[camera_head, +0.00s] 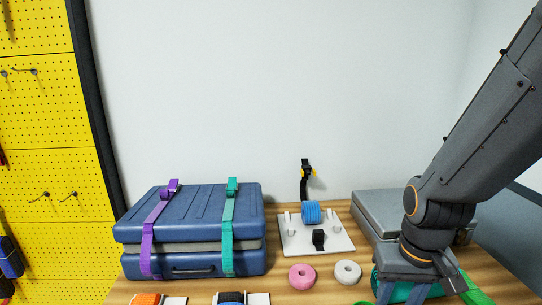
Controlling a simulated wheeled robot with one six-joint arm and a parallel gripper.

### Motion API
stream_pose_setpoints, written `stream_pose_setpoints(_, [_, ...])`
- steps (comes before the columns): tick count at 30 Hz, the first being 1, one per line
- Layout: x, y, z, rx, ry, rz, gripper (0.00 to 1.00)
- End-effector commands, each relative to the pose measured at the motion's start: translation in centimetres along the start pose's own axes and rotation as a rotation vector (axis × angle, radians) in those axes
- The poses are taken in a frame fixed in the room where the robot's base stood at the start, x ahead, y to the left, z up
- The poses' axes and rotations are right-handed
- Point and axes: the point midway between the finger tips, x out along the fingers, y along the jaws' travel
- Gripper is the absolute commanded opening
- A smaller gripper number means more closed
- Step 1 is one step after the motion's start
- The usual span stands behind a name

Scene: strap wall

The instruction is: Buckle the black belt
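A black belt (304,187) stands up behind a blue ribbed roll (311,212) on a white plate (337,245). Its upper end has a black piece with small yellow parts. A small black block (319,238), which looks like the buckle's other half, sits at the front of the plate, apart from the belt's raised end. My gripper (402,292) points down at the bottom right, to the right of and nearer than the plate. Its fingertips are not clearly seen, and it overlaps a teal round object (379,284). I cannot tell whether it holds that object.
A blue case (190,225) with purple (148,235) and teal (227,235) straps stands left. A grey case (375,212) lies behind my arm. Pink (302,276) and white (347,272) rings lie before the plate. Orange (146,299) and dark (231,297) items sit at the front edge.

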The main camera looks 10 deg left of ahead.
Motion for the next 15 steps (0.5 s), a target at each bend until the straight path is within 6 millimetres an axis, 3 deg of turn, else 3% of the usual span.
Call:
stream_pose_setpoints(5, [-2.0, 0.2, -3.1, 0.012, 0.136, 0.002, 0.38])
stream_pose_setpoints(11, [-3.0, -1.1, -8.8, -0.018, 0.153, -0.003, 0.38])
stream_pose_setpoints(15, [-4.2, -2.2, -14.0, -0.04, 0.169, -0.008, 0.38])
